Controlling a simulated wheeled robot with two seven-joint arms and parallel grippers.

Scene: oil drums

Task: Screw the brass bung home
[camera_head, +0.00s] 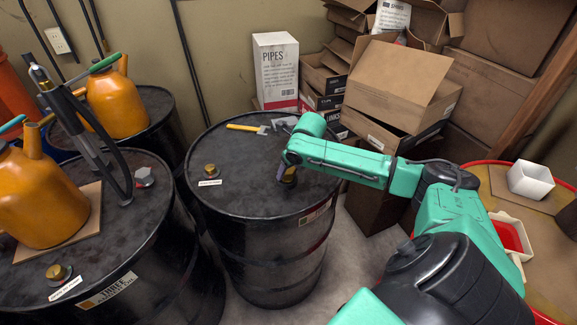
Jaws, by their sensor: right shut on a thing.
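A black drum (230,203) stands in the middle with a dark, scuffed top. My right gripper (284,175) points down at the right part of this top. It is shut on a brass bung (290,180), which is partly hidden by the fingers and sits at the drum top; how deep it is threaded I cannot tell. Another brass bung (210,170) sits at the left of the same top, behind a small white label (210,183). A third brass bung (58,273) is on the front left drum. My left gripper is not in view.
A yellow-handled tool (243,127) lies at the back of the middle drum top. Orange jugs (42,200) and a hand pump (85,125) stand on the left drums. Cardboard boxes (395,85) are piled behind. A red-rimmed drum at right holds a white container (530,180).

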